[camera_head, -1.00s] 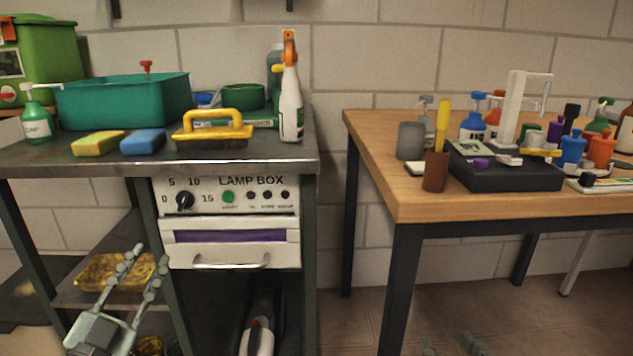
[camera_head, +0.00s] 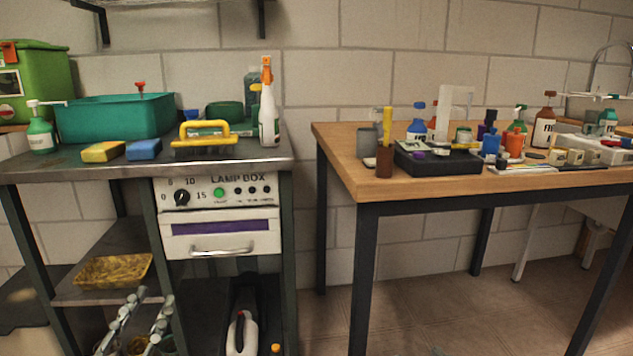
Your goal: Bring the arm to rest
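My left gripper (camera_head: 148,318) shows at the bottom left of the head view, in front of the lower part of the grey metal bench (camera_head: 60,168). Its two pale grey fingers point up and stand apart, with nothing seen between them. Its base is cut off by the bottom edge. My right gripper cannot be made out.
The metal bench carries a teal tub (camera_head: 115,118), sponges, a yellow-handled brush (camera_head: 205,138) and a spray bottle (camera_head: 268,110). The lamp box (camera_head: 220,218) sits under its top. A wooden table (camera_head: 400,186) with bottles and a black tray (camera_head: 437,160) stands right. Floor between them is clear.

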